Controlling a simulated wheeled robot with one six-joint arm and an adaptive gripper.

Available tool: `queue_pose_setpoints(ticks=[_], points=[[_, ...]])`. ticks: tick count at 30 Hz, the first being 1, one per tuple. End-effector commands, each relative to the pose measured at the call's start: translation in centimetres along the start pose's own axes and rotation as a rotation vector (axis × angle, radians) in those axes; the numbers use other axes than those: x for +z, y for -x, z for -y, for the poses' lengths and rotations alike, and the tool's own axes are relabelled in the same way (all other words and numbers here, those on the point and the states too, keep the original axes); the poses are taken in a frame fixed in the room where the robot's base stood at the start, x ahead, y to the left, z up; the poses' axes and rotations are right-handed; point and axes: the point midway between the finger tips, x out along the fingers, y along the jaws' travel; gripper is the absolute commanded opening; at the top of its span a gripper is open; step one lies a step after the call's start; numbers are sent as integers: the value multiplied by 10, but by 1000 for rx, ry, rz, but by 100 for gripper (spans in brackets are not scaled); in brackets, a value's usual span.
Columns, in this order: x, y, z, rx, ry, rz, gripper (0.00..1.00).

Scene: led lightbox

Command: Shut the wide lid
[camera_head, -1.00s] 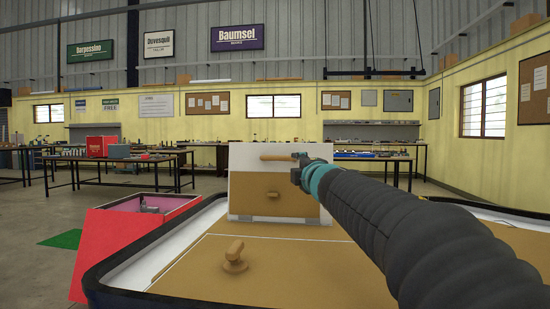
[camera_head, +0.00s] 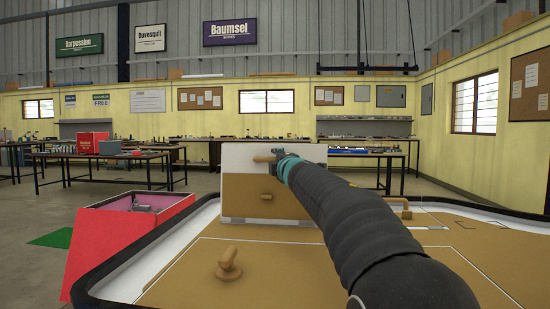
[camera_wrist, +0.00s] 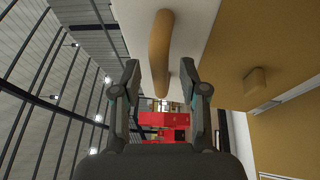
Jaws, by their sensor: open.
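The wide lid appears to be the white panel (camera_head: 237,157) standing raised above a brown front; I cannot tell its exact tilt. A wooden bar handle (camera_head: 264,158) runs across the white panel. In the wrist view the handle (camera_wrist: 161,45) lies between and ahead of the fingers, against the white surface (camera_wrist: 133,22). My gripper (camera_head: 282,160) is at the right part of the handle and hides it there. In the wrist view my gripper (camera_wrist: 165,80) is open, fingers on either side of the handle's near end. I see no clear contact.
A wooden knob (camera_head: 229,263) stands on the brown tabletop in front. A smaller knob (camera_head: 267,196) is on the brown front below the white panel. Another bar handle (camera_head: 398,208) is right of my arm. A red open box (camera_head: 120,245) stands at left. A dark rim borders the worktop.

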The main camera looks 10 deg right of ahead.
Motion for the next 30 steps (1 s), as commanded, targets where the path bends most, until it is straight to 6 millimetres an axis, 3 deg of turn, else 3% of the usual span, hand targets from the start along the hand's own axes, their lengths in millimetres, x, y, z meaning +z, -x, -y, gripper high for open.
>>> queue_pose_setpoints(ticks=[6,16,17,22,30], points=[[0,-16,-1,0,-1,0,43],[0,-19,0,0,0,0,43],[0,-19,0,0,0,0,41],[0,-19,0,0,0,0,0],[0,-18,0,0,-1,0,0]])
